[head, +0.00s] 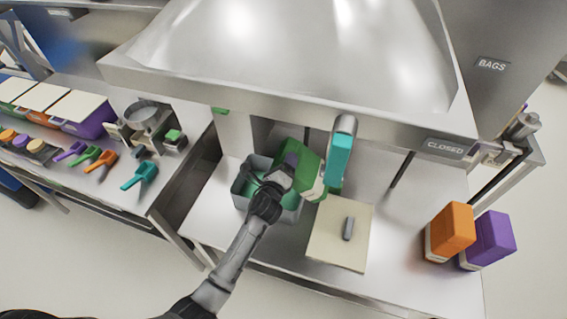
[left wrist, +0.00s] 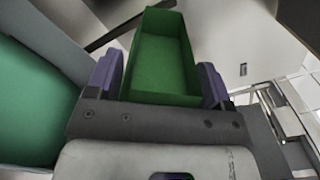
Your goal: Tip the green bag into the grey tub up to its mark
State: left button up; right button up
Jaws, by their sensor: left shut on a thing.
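The green bag (head: 311,168) is an open-topped green block with a pale band at its lower right. My left gripper (head: 290,172) is shut on it and holds it tilted beside and partly over the grey tub (head: 240,201). In the left wrist view the bag (left wrist: 160,62) sits between the purple finger pads, with its open inside showing. A flat green surface within a grey rim, apparently the tub's contents (left wrist: 35,105), shows at the left of that view. The tub's mark is not visible. My right gripper is not in view.
A large metal hopper with a CLOSED sign (head: 445,148) and a teal handle (head: 339,160) hangs just above. A cream board (head: 325,250) with a grey object (head: 348,228) lies right of the tub. Orange (head: 452,230) and purple (head: 492,238) bags stand farther right. Scoops lie on the left table.

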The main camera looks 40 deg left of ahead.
pick_arm(q)
jog(key=shift+r+m, duration=0.4)
jog(key=shift+r, duration=0.05)
notch_tip(320, 180, up, 2)
jog(key=m+p, duration=0.2)
jog(key=p, duration=0.1)
jog(key=shift+r+m+p, duration=0.15)
jog(key=shift+m+p, duration=0.2)
jog(key=shift+m, duration=0.05)
jog(key=shift+a, duration=0.1)
